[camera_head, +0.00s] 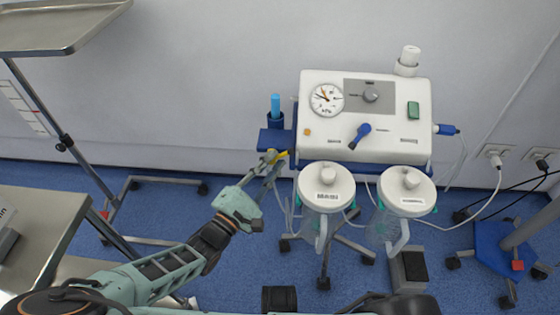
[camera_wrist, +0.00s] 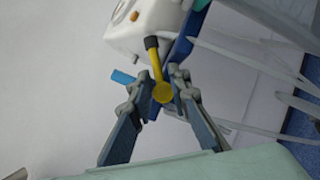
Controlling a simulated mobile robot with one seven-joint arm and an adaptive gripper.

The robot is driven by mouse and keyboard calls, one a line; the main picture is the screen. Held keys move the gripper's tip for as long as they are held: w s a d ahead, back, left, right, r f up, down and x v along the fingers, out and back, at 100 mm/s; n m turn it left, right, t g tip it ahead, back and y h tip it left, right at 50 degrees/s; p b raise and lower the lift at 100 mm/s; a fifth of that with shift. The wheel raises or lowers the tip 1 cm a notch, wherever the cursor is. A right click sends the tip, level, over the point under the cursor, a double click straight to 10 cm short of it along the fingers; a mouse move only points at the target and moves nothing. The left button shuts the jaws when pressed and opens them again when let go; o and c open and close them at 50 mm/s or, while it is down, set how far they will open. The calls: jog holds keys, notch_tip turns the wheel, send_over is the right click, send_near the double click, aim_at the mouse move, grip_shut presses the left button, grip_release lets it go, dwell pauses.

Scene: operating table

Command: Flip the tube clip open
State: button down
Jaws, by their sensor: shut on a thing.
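The tube clip is the small yellow piece (camera_head: 282,155) at the left side of the suction unit, just below its blue side bracket. In the wrist view the yellow clip (camera_wrist: 156,68) is a narrow bar with a dark upper end and a round lower end. My gripper (camera_head: 273,158) reaches up to it from the lower left. In the wrist view the fingertips of my gripper (camera_wrist: 163,84) stand on either side of the clip's lower part, shut on it. Finger contact is partly hidden, and the clip's hinge is too small to make out.
The white suction unit (camera_head: 365,120) with gauge and knobs stands behind. Two lidded jars (camera_head: 326,188) (camera_head: 407,193) hang in front, with clear tubes close to my gripper's right. A blue holder (camera_head: 274,119) with a light-blue stick is just above. A metal tray (camera_head: 60,25) is upper left.

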jog(key=n+t+y+p, duration=0.1)
jog(key=n+t, duration=0.1)
jog(key=n, duration=0.2)
jog(key=n+t+y+p, duration=0.1)
jog(key=n+t+y, duration=0.1)
jog(key=n, duration=0.3)
jog(key=a+n+t+y+p, duration=0.1)
jog(key=n+t+p, duration=0.1)
jog(key=n, duration=0.3)
jog(key=shift+r+y, duration=0.1)
jog(key=shift+y, duration=0.2)
jog(key=shift+n, duration=0.3)
jog(key=c, duration=2)
grip_release()
jog(key=shift+w, duration=0.1)
jog(key=shift+c, duration=0.2)
